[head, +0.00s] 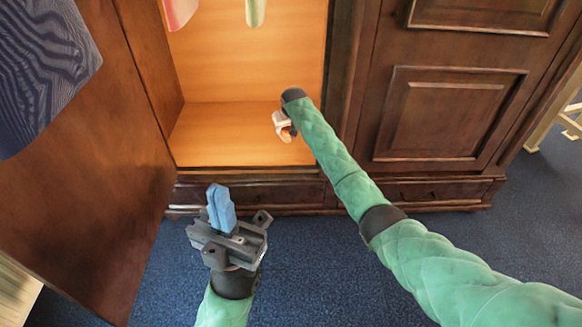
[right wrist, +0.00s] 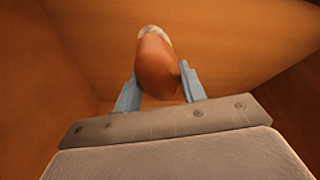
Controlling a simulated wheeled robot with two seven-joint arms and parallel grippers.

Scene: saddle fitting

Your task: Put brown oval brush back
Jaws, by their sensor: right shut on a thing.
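The brown oval brush (right wrist: 156,62) has a smooth brown body and a pale far edge. In the right wrist view it sits between the two blue fingers of my right gripper (right wrist: 160,76), which is shut on it. In the head view my right arm reaches into the open wardrobe (head: 225,135), with the gripper (head: 284,126) low over its floor at the right. The brush is hard to make out there. My left gripper (head: 221,209) is in front of the wardrobe, its blue fingers together and empty.
The open wardrobe door (head: 75,170) stands on the left, with dark cloth (head: 45,70) in front of it. Hanging pieces show at the top of the wardrobe. Closed panels (head: 445,115) are on the right. The visible wardrobe floor (head: 215,140) left of my right gripper is bare.

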